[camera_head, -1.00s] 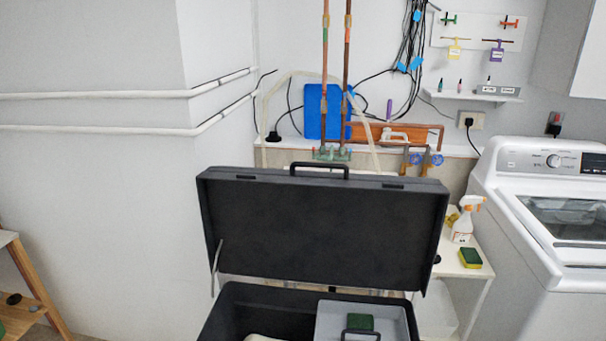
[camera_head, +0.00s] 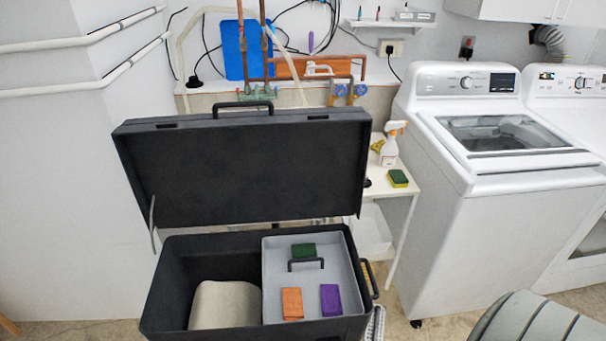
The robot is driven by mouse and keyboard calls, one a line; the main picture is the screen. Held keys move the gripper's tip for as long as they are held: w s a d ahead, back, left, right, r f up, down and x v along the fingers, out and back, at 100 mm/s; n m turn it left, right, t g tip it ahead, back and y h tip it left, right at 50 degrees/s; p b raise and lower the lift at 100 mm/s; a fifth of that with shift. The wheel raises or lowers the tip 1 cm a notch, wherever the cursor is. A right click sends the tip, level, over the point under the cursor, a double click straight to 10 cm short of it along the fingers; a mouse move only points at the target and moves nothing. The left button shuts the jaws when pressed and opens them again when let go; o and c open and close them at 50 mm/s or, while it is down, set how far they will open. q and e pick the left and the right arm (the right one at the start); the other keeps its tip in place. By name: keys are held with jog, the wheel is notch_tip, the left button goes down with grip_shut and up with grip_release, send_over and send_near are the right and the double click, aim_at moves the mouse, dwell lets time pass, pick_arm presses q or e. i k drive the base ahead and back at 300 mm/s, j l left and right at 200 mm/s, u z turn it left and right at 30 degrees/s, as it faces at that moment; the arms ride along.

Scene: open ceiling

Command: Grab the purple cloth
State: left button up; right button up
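A purple folded piece (camera_head: 331,300), which looks like the purple cloth, lies in the grey tray (camera_head: 356,291) inside the open black toolbox (camera_head: 160,296). It sits at the tray's front right. An orange piece (camera_head: 292,304) lies just left of it, a small gap apart. A green piece (camera_head: 303,250) lies at the back of the tray behind the tray's dark handle (camera_head: 306,266). Neither of my grippers shows in the head view.
The toolbox lid (camera_head: 240,170) stands open at the back. A beige object (camera_head: 225,305) lies in the left compartment. A small white table (camera_head: 402,194) with a spray bottle (camera_head: 390,146) and a sponge (camera_head: 398,178) is behind right. A washing machine (camera_head: 480,250) stands at right, a grey ribbed object (camera_head: 535,320) in front.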

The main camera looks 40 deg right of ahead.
aim_at(331, 293)
jog(key=z, duration=1.2)
